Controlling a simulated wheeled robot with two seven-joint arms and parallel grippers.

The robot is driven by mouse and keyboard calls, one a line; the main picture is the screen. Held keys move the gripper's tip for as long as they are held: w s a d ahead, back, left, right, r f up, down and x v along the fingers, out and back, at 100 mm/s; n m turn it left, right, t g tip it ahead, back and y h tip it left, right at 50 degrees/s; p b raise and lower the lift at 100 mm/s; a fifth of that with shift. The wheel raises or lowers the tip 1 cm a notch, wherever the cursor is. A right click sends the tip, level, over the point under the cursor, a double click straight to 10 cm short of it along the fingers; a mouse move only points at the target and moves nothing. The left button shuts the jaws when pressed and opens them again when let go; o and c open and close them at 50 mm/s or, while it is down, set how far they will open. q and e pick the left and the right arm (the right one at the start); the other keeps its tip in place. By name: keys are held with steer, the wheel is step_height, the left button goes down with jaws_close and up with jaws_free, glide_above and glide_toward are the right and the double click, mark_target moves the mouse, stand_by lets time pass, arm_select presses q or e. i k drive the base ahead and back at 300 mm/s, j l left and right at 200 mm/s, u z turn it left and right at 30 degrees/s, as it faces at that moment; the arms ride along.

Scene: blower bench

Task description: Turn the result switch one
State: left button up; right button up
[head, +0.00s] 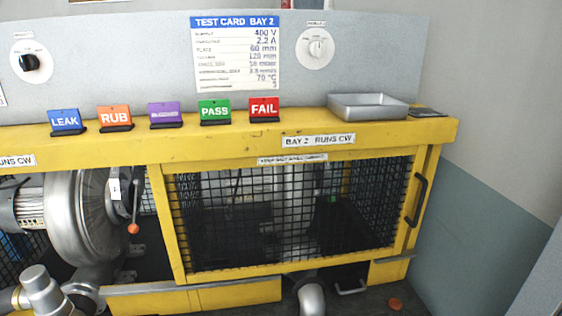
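Two rotary switches are on the grey back panel. The right one is a pale knob (317,46) on a round white dial, to the right of the test card. The left one is a black knob (30,62) on a similar white dial near the left edge. Their labels are too small to read, so I cannot tell which is the result switch. The pale knob's pointer looks roughly upright; its exact setting is unclear. Neither of my grippers shows in the head view, and nothing touches either knob.
A yellow bench ledge (390,126) runs below the panel. It carries several coloured signs, including PASS (214,110) and FAIL (264,108), and a metal tray (368,106). Below are a mesh cage door (300,215) and a blower (85,215) with an orange-tipped lever (134,228).

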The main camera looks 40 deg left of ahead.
mark_target(27, 62)
steer(key=u, duration=1.9)
